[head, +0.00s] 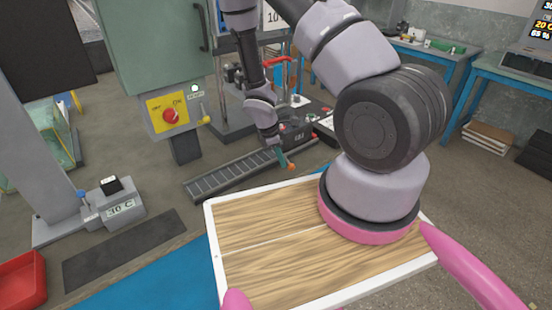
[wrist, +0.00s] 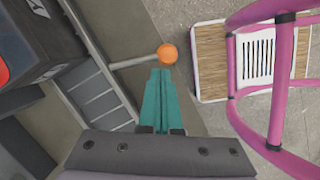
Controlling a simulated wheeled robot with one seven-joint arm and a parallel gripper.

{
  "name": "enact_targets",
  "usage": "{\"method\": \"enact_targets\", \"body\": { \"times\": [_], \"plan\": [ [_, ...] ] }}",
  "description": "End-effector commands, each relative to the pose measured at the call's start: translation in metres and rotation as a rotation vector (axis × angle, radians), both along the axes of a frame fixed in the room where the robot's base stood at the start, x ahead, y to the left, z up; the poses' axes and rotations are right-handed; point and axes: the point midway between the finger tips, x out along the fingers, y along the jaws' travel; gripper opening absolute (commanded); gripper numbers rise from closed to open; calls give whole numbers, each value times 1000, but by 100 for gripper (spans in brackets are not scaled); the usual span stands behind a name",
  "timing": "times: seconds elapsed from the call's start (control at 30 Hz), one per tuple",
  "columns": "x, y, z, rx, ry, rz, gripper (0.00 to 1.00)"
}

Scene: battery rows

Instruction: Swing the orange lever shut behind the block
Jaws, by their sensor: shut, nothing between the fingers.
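The lever shows in the wrist view as a grey rod with an orange ball (wrist: 167,54) on its end. The rod sticks out sideways past the edge of the roller rail (wrist: 92,98). My gripper (wrist: 160,74) has teal fingers, shut and empty, with tips right beside the ball. I cannot tell whether they touch it.
A wood-topped tray (head: 255,262) with a white rim and pink rails (wrist: 275,85) lie to the right in the wrist view. A green cabinet (head: 150,45) with a yellow switch box (head: 167,112) stands behind the rail. Bare floor lies between rail and tray.

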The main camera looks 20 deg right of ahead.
Motion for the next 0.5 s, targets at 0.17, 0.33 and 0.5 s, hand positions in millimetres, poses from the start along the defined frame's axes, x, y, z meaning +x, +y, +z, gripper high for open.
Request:
{"method": "enact_targets", "body": {
  "times": [0.17, 0.33, 0.5],
  "plan": [
    [9, 0, 0, 2, -1, -1, 0],
    [9, 0, 0, 1, 0, 0, 0],
    [10, 0, 0, 1, 0, 0, 0]
  ]
}}
